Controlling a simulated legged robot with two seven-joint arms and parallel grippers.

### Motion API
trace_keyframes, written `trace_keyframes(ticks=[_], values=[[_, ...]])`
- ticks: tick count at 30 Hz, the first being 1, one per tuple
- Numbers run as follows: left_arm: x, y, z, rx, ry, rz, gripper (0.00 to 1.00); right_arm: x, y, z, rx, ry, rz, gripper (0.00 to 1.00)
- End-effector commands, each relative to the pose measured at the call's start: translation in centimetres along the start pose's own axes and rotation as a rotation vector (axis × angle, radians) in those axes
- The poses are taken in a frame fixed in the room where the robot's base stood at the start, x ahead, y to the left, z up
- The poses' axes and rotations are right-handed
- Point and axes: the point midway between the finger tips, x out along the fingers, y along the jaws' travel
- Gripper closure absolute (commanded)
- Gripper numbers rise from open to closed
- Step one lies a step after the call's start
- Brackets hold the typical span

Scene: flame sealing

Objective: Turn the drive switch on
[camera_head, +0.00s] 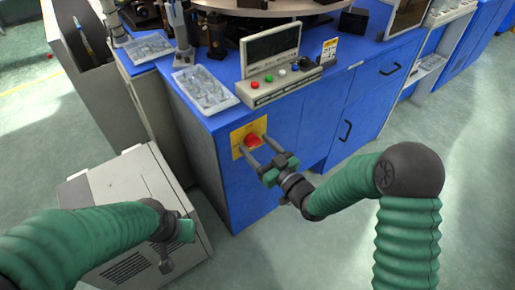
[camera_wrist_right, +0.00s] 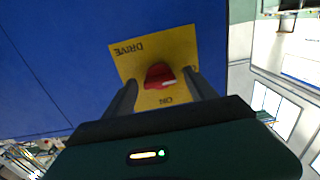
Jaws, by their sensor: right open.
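The drive switch is a red rotary knob (camera_head: 252,140) on a yellow plate (camera_head: 238,151) on the front of the blue cabinet. In the right wrist view the red knob (camera_wrist_right: 160,76) sits on the yellow plate (camera_wrist_right: 130,62), which reads DRIVE and ON and appears upside down. My right gripper (camera_head: 259,146) is open, with its two fingers pointing at the plate, one on either side of the knob. In the right wrist view its fingers (camera_wrist_right: 160,90) flank the knob with gaps; contact cannot be told. My left gripper (camera_head: 168,258) hangs at the lower left, away from the switch; its jaws are unclear.
A control box (camera_head: 277,84) with coloured buttons and a screen stands on the blue cabinet (camera_head: 285,121) above the switch. Bagged parts (camera_head: 205,90) lie beside it. A grey-white machine (camera_head: 135,178) stands on the floor at left. Floor to the right is clear.

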Motion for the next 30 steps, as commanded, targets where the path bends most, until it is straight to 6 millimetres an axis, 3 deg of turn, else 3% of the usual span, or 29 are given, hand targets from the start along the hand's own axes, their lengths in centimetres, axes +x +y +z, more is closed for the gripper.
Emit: trace_keyframes(ticks=[8,22,30], values=[[0.01,0.00,0.00,0.000,0.000,0.000,1.00,0.21,0.06,-0.06,0.000,0.000,0.001,0.36],[0.01,0.00,0.00,0.000,0.000,0.000,1.00,0.19,0.10,-0.04,-0.001,0.000,0.002,0.97],[-0.27,0.00,-0.07,0.000,0.000,0.000,1.00,0.21,0.12,-0.15,0.025,0.001,0.002,0.97]])
